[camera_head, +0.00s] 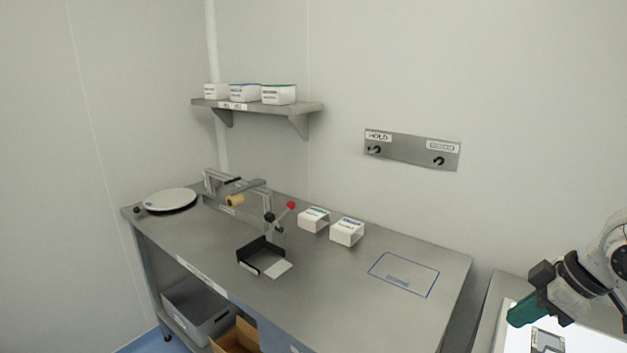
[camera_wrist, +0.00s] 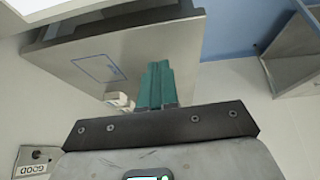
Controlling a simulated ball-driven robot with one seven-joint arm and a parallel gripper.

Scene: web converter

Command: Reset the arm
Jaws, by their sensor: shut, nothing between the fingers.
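My gripper (camera_head: 523,311) is at the lower right of the head view, on the end of my arm, above a white surface beside the grey bench. Its green fingers are together with nothing between them. In the wrist view the gripper (camera_wrist: 157,72) shows its two green fingers side by side and closed, with the grey bench behind them.
The grey bench (camera_head: 330,285) carries a round white plate (camera_head: 170,200), a red-knobbed fixture (camera_head: 291,206), a black tray (camera_head: 256,252) and two white boxes (camera_head: 347,232). A blue-outlined area (camera_head: 405,273) is empty. A wall shelf (camera_head: 310,107) holds three boxes.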

